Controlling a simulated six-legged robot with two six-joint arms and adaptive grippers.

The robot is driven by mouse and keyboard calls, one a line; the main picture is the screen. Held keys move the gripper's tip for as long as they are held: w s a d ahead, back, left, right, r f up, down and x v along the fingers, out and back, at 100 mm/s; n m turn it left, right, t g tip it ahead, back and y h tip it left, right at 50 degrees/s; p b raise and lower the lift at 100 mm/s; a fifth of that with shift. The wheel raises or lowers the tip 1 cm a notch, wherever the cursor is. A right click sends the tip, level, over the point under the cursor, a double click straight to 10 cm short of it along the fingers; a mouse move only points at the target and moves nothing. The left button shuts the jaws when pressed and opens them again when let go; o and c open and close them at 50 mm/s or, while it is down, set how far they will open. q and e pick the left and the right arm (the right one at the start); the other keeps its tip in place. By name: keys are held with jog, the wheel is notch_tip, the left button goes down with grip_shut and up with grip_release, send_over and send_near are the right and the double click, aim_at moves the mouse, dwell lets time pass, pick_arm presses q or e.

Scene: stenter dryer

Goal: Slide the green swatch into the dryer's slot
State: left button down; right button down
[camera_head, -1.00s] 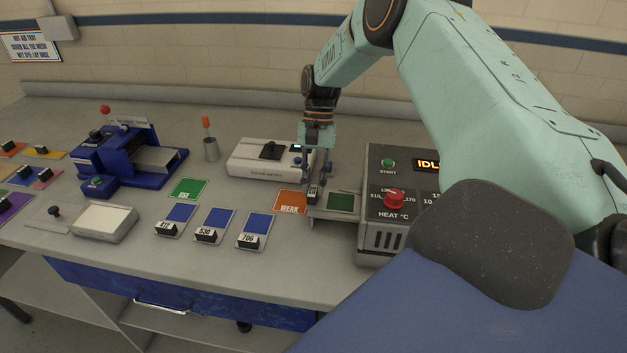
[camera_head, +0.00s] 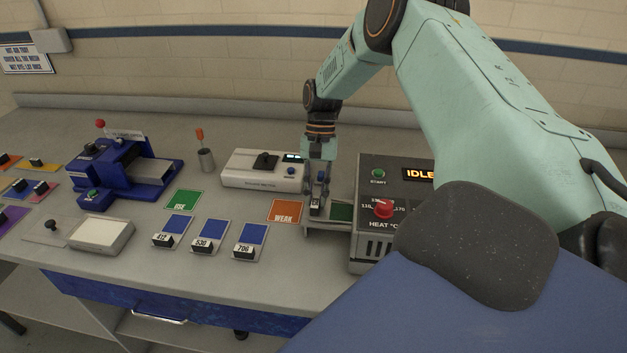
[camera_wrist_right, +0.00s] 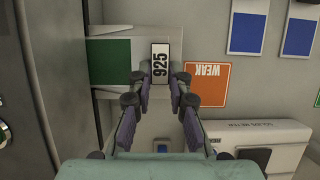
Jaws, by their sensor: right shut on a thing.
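The green swatch (camera_head: 341,211) lies flat on a pale ledge at the left side of the grey dryer (camera_head: 368,224). Its right end is hidden at the dryer's side. My right gripper (camera_head: 316,203) points down and is shut on the swatch's black block at its left end. In the right wrist view, the block's label reads 925 (camera_wrist_right: 160,62) between the two fingers, and the green cloth (camera_wrist_right: 109,62) runs left towards the dryer wall. My left gripper is not in view.
An orange WEAK card (camera_head: 285,211) lies just left of the ledge. A white meter (camera_head: 240,176) stands behind it. Several blue swatches (camera_head: 209,231) and a green USE card (camera_head: 183,200) lie farther left. The dryer has a red heat knob (camera_head: 384,209) and reads IDLE.

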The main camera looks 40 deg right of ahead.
aim_at(339, 209)
jog(key=shift+f, duration=0.15)
jog(key=shift+s+d, duration=0.15)
jog(key=shift+s+d+p, duration=0.2)
jog(key=shift+s+p, duration=0.05)
jog(key=shift+p, duration=0.1)
jog(key=shift+s+d+p, duration=0.35)
jog(key=shift+d, duration=0.05)
jog(key=shift+s+d, duration=0.25)
jog(key=shift+s, duration=0.1)
jog(key=shift+s+d+p, duration=0.1)
jog(key=shift+d+p, duration=0.05)
jog(key=shift+p, duration=0.25)
jog(key=shift+s+d+p, duration=0.7)
jog(key=shift+s+p, duration=0.1)
jog(key=shift+s, duration=0.05)
